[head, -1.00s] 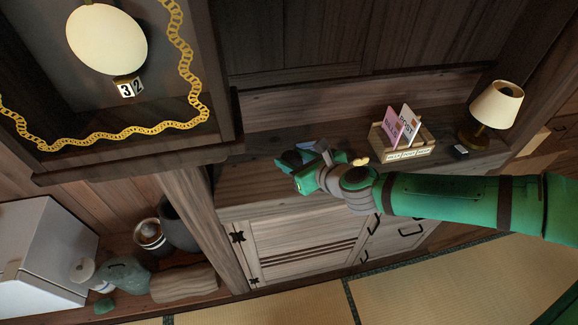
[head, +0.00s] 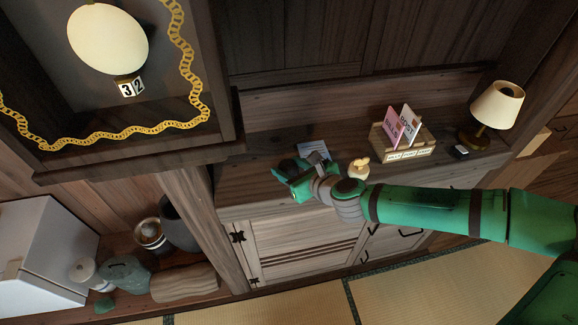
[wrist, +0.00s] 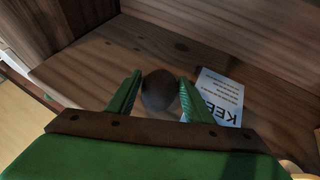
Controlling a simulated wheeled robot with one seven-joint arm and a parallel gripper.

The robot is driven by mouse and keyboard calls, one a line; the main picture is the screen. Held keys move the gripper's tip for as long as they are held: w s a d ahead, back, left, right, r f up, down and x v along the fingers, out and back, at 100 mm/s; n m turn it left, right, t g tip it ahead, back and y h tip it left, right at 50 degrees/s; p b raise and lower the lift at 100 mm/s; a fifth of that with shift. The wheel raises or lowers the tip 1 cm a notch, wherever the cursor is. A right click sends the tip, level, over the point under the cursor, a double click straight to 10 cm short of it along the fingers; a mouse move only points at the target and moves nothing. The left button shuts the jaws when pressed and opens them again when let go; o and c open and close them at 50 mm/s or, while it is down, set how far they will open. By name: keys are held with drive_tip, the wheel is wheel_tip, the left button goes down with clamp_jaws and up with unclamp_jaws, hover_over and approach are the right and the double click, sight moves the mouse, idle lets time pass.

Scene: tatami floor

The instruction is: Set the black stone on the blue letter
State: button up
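The black stone (wrist: 160,90) is dark and round, and sits between the two green fingers of my gripper (wrist: 160,84) in the wrist view. In the head view my gripper (head: 292,171) is over the left part of the cabinet top, and I cannot make out the stone there. The blue letter (wrist: 222,90), a pale sheet with "KEEP" printed on it, lies just right of the fingers. It also shows in the head view (head: 314,149), behind my gripper, its near part hidden.
A small pale and yellow object (head: 358,169) stands right of my gripper. A wooden card holder (head: 408,155), a small dark box (head: 459,152) and a lamp (head: 494,105) stand farther right. A wooden post and overhanging alcove (head: 140,155) bound the left side.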

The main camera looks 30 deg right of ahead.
drive_tip(key=shift+o, duration=0.9)
